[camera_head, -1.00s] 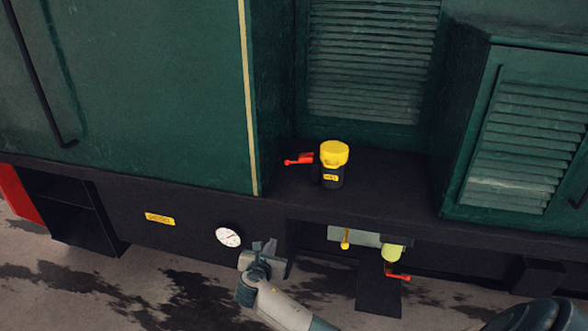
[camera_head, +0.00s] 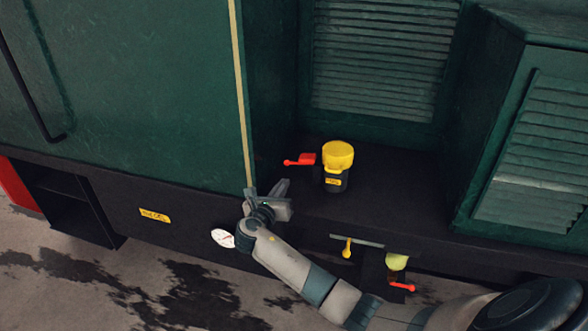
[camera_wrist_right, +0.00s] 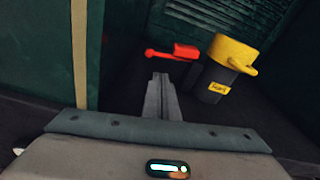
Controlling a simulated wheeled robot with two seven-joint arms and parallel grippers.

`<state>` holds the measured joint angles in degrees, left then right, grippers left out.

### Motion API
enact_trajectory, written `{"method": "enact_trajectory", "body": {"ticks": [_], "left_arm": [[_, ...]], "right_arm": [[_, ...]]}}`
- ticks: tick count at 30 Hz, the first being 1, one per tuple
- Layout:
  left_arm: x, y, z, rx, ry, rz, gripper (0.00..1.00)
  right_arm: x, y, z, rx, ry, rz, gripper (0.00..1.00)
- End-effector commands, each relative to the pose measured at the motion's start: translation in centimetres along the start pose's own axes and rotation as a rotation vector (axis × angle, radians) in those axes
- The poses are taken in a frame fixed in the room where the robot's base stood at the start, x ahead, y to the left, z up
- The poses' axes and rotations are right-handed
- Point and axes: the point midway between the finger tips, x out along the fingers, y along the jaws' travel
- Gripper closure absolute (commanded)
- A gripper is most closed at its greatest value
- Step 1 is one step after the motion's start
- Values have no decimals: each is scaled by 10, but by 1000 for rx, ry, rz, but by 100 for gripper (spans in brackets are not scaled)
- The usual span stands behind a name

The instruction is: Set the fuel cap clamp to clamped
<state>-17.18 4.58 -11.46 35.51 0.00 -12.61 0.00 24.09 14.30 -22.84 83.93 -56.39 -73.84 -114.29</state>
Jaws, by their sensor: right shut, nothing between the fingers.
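The fuel cap (camera_head: 338,154) is yellow and sits on a black filler neck with a yellow label, on the dark ledge. The red clamp lever (camera_head: 300,159) lies just left of the cap, its knobbed end pointing left. In the right wrist view the red clamp lever (camera_wrist_right: 172,53) and the yellow cap (camera_wrist_right: 234,53) stand beyond my fingers. My right gripper (camera_head: 283,188) is shut and empty, at the ledge's front edge, left of and nearer than the lever, apart from it. It also shows in the wrist view (camera_wrist_right: 160,82). My left gripper is out of view.
Green walls enclose the ledge (camera_head: 390,205) on the left, back and right; a louvred box (camera_head: 535,150) stands at right. Below the edge are a white gauge (camera_head: 223,238), a yellow handle (camera_head: 347,248) and a lower red lever (camera_head: 403,287).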

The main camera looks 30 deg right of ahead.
Motion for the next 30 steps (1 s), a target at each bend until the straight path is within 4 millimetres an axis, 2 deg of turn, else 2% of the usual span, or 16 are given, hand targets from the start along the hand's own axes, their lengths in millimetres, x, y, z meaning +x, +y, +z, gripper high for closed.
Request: {"method": "enact_trajectory", "body": {"ticks": [8,14,30], "left_arm": [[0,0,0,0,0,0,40],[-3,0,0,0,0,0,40],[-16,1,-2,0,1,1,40]], "right_arm": [[1,0,0,1,0,0,100],[12,0,1,0,0,-1,100],[81,-1,1,0,1,-1,100]]}}
